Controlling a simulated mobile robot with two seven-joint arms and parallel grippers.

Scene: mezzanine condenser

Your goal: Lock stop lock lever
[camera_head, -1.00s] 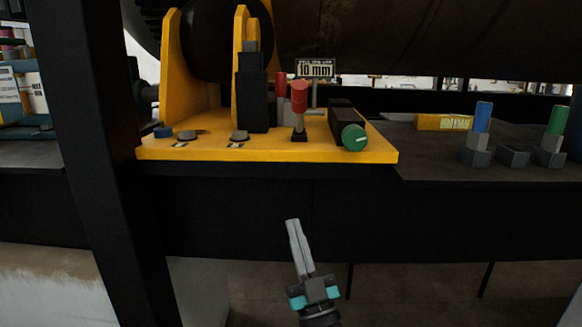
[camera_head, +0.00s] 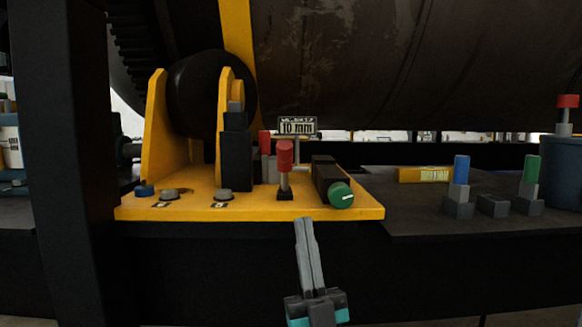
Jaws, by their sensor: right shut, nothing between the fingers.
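A yellow panel (camera_head: 150,209) carries the controls. A red-handled lever (camera_head: 285,156) stands upright on it, right of the middle. A second red-topped piece (camera_head: 264,140) is partly hidden behind it. To the right is a black block (camera_head: 325,172) with a round green knob (camera_head: 341,195) at its front. I cannot tell which of these is the stop lock lever. My right gripper (camera_head: 304,221) is shut and empty, its tips in front of and just below the panel's front edge, under the red-handled lever and apart from it. My left gripper is not in view.
A "10 mm" sign (camera_head: 298,126) stands behind the lever. Yellow brackets (camera_head: 155,135) and a black roller (camera_head: 208,93) rise at the left, under a large dark drum (camera_head: 400,60). A dark post (camera_head: 65,160) is far left. Blue (camera_head: 461,169) and green (camera_head: 531,169) handles stand right.

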